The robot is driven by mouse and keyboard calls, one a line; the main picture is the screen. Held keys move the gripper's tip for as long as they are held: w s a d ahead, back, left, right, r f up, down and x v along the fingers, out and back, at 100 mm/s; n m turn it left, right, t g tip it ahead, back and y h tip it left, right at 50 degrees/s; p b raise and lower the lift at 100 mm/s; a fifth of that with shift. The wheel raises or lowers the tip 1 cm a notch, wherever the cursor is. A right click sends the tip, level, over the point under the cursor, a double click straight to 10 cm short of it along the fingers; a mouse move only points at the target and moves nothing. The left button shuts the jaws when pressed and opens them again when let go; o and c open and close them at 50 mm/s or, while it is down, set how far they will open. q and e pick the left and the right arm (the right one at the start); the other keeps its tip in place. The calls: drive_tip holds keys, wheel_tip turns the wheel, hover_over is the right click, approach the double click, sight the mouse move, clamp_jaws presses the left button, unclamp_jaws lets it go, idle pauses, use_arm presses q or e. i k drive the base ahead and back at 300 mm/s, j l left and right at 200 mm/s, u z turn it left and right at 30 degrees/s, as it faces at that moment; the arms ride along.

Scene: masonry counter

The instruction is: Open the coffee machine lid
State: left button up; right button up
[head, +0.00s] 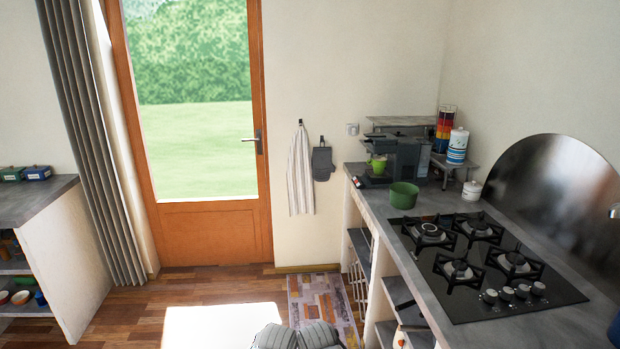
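The dark grey coffee machine (408,158) stands at the far end of the counter (385,207), against the back wall. Its top is dark and looks flat; at this distance I cannot make out the lid clearly or tell its state. A green cup (378,166) is at the front left of the machine, by its spout. Neither of my grippers can be made out in the head view. Grey ribbed parts at the bottom edge look like my own body, well away from the machine.
A green pot (403,195) stands on the counter in front of the machine. A shelf (402,121) is behind and above it. Striped canisters (457,146) and a white jar (471,190) stand to the right. A gas hob (490,262) lies nearer. Floor (130,305) left of the counter is clear.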

sight(378, 138)
drive_tip(key=i, duration=1.8)
drive_tip(key=i+j+z, duration=0.1)
drive_tip(key=i+z, duration=0.25)
drive_tip(key=i, duration=0.15)
drive_tip(key=i+j+z, duration=0.25)
drive_tip(key=i+z, duration=0.15)
drive_tip(key=i+j+z, duration=0.35)
drive_tip(key=i, duration=0.2)
